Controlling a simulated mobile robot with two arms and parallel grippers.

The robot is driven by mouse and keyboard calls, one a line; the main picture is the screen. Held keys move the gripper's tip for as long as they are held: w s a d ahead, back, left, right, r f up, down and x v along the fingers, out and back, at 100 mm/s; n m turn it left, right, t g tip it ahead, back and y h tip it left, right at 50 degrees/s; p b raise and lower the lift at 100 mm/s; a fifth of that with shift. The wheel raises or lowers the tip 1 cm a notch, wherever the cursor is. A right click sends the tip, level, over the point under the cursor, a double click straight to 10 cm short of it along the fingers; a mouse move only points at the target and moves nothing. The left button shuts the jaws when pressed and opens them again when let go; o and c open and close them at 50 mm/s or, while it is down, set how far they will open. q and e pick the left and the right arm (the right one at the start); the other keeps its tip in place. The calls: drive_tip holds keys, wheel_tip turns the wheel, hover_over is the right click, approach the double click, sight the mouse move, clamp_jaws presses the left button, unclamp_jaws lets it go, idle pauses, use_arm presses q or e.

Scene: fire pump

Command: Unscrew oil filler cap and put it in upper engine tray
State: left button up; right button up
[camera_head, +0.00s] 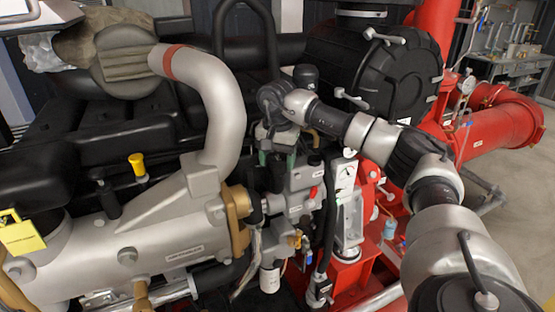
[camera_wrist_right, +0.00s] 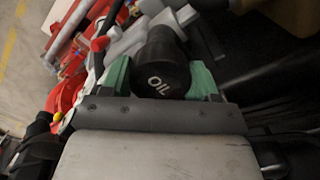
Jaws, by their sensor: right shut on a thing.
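The oil filler cap (camera_wrist_right: 160,68) is a black round cap with "OIL" in pale letters, in the right wrist view. The two green fingers of my right gripper (camera_wrist_right: 160,78) are on either side of it, shut on it. In the head view my right gripper (camera_head: 277,160) points down in the middle of the engine, its green fingertips low among engine parts. The cap is mostly hidden there. Whether the cap is still seated on its neck cannot be told. I cannot make out the upper engine tray for certain. My left gripper is not in view.
A silver pipe (camera_head: 222,100) curves close to the left of my right gripper. A large black housing (camera_head: 370,75) stands behind my right arm. Red pipework (camera_head: 500,118) is at the right. A yellow handle (camera_head: 137,163) and a yellow block (camera_head: 22,233) are at the left.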

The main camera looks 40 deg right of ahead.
sight(278, 157)
drive_tip(key=shift+r, duration=0.1)
drive_tip(key=shift+r+p, duration=2.2)
drive_tip(key=shift+r, duration=0.2)
drive_tip(key=s+a+r, duration=0.2)
drive_tip(key=s, duration=0.4)
drive_tip(key=shift+s, duration=0.4)
